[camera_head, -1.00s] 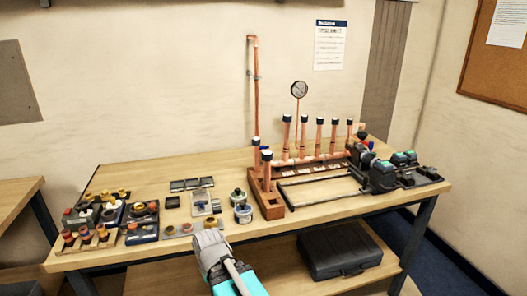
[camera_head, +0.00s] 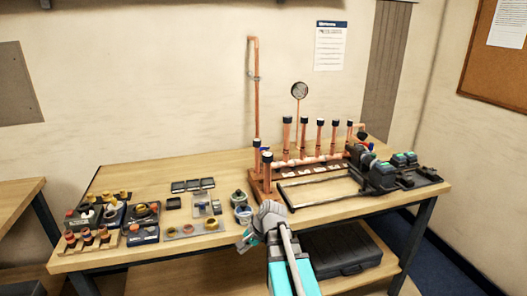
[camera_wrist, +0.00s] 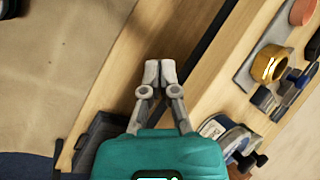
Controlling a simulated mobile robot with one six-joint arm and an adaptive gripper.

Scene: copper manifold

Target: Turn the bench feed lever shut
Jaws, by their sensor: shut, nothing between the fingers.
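The copper manifold (camera_head: 322,158) stands on the right half of the bench, with several black-capped upright pipes and a round gauge (camera_head: 299,90). In the head view my arm reaches up in front of the manifold's left end, and the fingers are too small to make out clearly.
Fittings trays (camera_head: 142,232) and small parts crowd the bench's left half. Black power tools (camera_head: 382,175) lie at the right. A dark case (camera_head: 340,250) sits on the lower shelf. The bench's back left is clear.

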